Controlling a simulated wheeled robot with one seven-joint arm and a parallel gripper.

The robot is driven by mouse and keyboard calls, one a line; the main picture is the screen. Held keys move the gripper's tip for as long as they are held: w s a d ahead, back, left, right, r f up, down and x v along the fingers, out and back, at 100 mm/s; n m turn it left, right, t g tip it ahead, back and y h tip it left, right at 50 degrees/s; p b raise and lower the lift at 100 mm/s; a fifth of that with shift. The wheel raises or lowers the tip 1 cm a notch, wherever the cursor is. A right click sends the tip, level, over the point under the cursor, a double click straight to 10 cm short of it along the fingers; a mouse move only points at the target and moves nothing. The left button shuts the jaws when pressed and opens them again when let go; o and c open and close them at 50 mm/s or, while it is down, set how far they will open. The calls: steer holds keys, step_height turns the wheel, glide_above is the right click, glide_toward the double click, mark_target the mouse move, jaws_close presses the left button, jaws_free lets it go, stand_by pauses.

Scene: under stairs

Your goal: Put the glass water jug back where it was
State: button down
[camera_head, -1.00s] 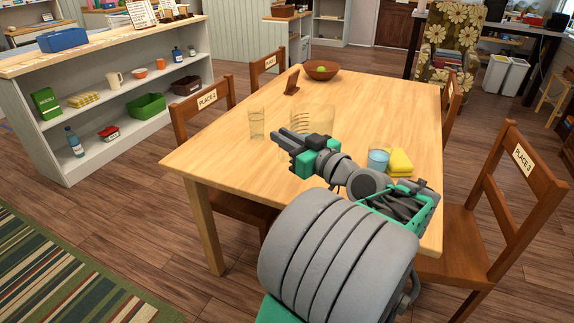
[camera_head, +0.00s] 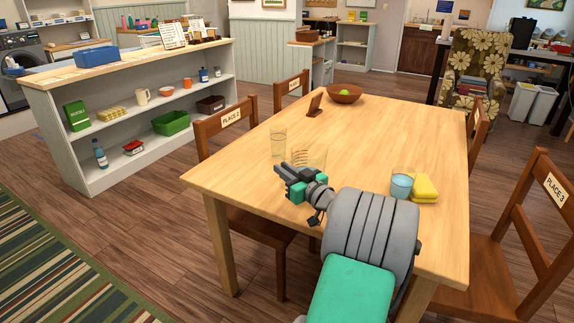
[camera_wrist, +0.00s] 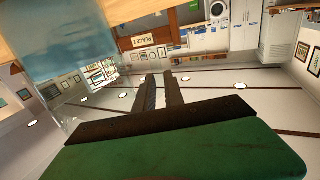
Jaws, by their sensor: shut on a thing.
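The clear glass jug (camera_head: 316,156) shows faintly just behind my gripper (camera_head: 283,171), near the table's left front part. It is see-through, so its outline and whether its base touches the table are hard to tell. In the wrist view, a large clear glass body with a bluish tint, which looks like the jug (camera_wrist: 80,60), fills the upper left beside my gripper's fingers (camera_wrist: 162,85). The fingers are close together, shut on the jug; the exact grip point is unclear.
A drinking glass (camera_head: 278,143) stands just left of the jug. A wooden bowl (camera_head: 344,94) and dark stand (camera_head: 314,105) are at the back. The table's (camera_head: 390,135) middle is clear.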

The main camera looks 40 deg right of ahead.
steer(key=shift+f, duration=0.25)
steer(key=c, duration=1.8)
jaws_free()
steer(key=shift+f, duration=0.15)
steer(key=o, duration=0.4)
steer(key=shift+c, duration=0.2)
steer(key=shift+p, duration=0.45)
